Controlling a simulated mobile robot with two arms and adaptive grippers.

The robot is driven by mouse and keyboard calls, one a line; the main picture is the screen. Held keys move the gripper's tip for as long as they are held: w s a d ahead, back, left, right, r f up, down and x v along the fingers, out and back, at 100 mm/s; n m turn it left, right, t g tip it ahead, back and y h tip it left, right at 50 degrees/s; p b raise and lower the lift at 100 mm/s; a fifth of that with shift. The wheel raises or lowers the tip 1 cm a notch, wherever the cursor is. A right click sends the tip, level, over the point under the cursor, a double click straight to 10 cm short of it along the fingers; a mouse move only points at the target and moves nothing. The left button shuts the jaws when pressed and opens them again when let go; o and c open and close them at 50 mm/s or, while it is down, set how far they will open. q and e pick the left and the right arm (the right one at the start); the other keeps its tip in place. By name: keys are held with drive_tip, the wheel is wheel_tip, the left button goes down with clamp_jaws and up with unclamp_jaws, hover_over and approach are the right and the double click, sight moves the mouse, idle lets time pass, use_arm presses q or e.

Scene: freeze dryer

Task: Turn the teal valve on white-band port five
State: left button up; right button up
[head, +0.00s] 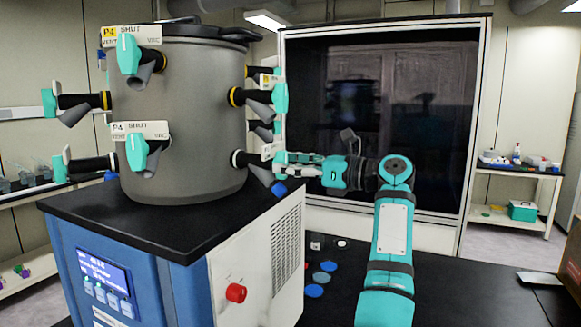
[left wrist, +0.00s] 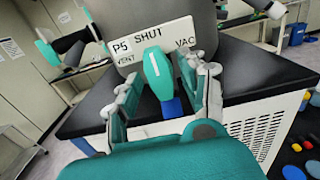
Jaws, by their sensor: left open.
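The teal valve (left wrist: 158,75) of port five shows close up in the left wrist view, under a white label (left wrist: 152,40) reading P5, SHUT, VENT and VAC. The white line on its handle points up towards SHUT. In the head view the white-band port (head: 237,159) is on the lower right side of the grey chamber. My left gripper (head: 287,164) is at that port, fingers pointing left. In the left wrist view my open left gripper (left wrist: 164,82) has one finger on each side of the handle. I cannot tell whether they touch it. My right gripper is not in view.
The grey chamber (head: 185,110) carries other teal valves, including a yellow-band port (head: 237,97) just above. The chamber stands on a black-topped cabinet (head: 160,228). A large dark panel (head: 430,110) stands behind my arm. Small coloured discs (head: 322,278) lie on the black table.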

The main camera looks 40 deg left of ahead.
use_arm(q)
drive_tip(key=v, duration=1.2)
idle(0.4)
